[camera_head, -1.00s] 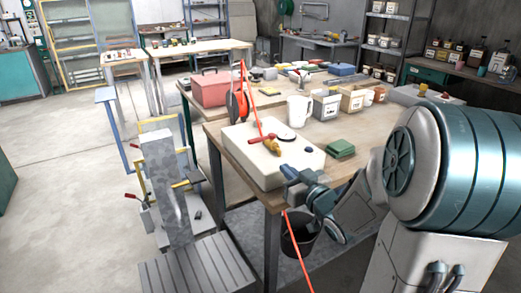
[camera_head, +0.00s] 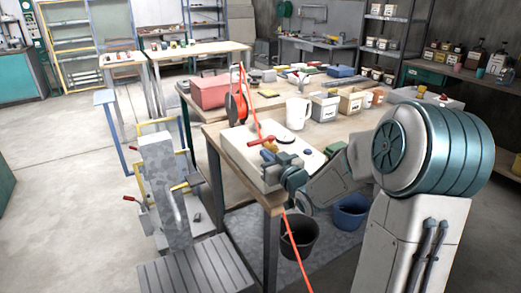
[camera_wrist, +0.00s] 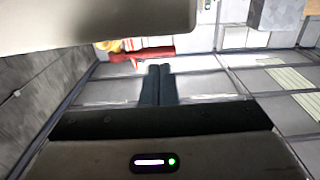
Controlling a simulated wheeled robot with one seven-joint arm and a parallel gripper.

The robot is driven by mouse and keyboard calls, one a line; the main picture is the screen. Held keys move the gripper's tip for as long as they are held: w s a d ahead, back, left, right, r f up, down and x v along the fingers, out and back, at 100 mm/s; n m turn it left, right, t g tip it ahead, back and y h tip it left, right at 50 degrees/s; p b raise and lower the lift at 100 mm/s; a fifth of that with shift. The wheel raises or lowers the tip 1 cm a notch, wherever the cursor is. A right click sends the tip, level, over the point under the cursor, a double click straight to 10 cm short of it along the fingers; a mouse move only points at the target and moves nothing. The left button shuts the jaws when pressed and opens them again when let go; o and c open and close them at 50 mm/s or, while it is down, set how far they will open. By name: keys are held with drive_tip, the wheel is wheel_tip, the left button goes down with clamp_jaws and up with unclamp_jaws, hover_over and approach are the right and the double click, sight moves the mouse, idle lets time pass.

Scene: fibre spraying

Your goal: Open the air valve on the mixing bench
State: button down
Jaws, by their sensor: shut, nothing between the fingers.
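The air valve has a red lever (camera_head: 262,140) on a brass body, mounted on a white box (camera_head: 238,152) at the near left corner of the mixing bench. My gripper (camera_head: 272,168) is over the front of the box, just below and right of the lever in the head view, and partly covers the box and valve body. In the wrist view, the red lever (camera_wrist: 145,53) and its yellow body (camera_wrist: 112,45) lie just beyond the tips of my gripper (camera_wrist: 159,68). The fingers are together and empty. They look close to the lever; contact cannot be told.
The bench top (camera_head: 222,128) holds a white jug (camera_head: 298,113), several labelled boxes and a red toolbox (camera_head: 209,90). A red hose (camera_head: 297,255) hangs past the bench's front corner. A black bucket (camera_head: 299,238) and a blue bucket (camera_head: 350,212) stand below.

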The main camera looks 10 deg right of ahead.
sight(256, 145)
drive_tip(key=shift+x, duration=2.05)
drive_tip(key=shift+f+h+b, duration=0.15)
drive_tip(key=shift+h+b, duration=0.15)
drive_tip(key=shift+b, duration=0.15)
